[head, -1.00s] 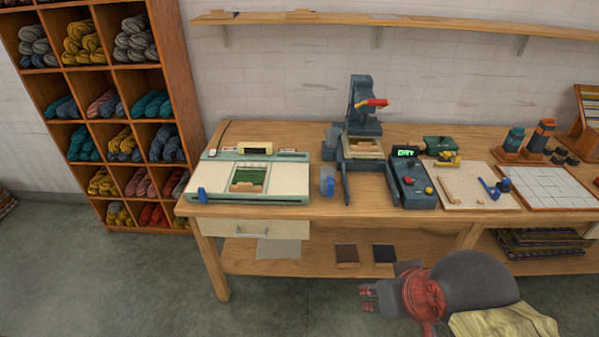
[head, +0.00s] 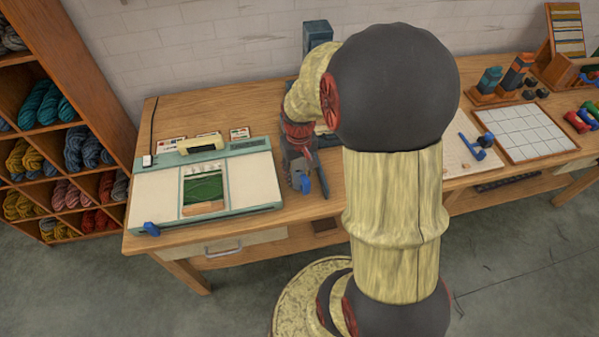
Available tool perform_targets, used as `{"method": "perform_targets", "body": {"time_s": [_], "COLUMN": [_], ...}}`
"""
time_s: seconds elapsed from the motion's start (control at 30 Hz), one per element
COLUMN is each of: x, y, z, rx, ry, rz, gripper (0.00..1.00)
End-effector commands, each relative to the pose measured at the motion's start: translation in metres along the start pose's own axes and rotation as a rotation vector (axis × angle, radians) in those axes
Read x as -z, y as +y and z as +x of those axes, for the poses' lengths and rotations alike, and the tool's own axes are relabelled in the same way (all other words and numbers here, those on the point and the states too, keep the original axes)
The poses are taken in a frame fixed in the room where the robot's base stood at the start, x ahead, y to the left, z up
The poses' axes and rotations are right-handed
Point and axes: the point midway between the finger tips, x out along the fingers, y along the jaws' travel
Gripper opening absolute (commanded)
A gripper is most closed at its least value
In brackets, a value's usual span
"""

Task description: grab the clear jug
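The clear jug (head: 306,184) stands on the workbench just right of the white-and-green machine. Only a small part with a blue patch shows; my gripper and wrist hide the rest. My gripper (head: 298,172) reaches down from above, right at the jug, with its dark fingers overlapping it in the picture. I cannot tell whether the fingers are open or closed on it, or whether they touch it.
The white-and-green machine (head: 235,192) is left of my gripper. A dark press (head: 317,36) stands behind, mostly hidden by my arm. A white tile board (head: 527,132) lies to the right. Wool shelves (head: 50,110) stand at the left.

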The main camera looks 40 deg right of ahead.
Motion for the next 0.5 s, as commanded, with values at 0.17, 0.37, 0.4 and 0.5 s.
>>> {"method": "perform_targets", "body": {"time_s": [0.17, 0.37, 0.4, 0.5], "x": [-0.005, -0.008, -0.008, -0.008], "y": [0.024, 0.028, 0.027, 0.027], "z": [0.031, 0.053, 0.057, 0.065], "rx": [0.008, 0.01, 0.01, 0.01], "ry": [-0.048, -0.057, -0.057, -0.056], "rz": [0.038, 0.044, 0.043, 0.043], "gripper": [0.39, 0.39, 0.39, 0.39]}}
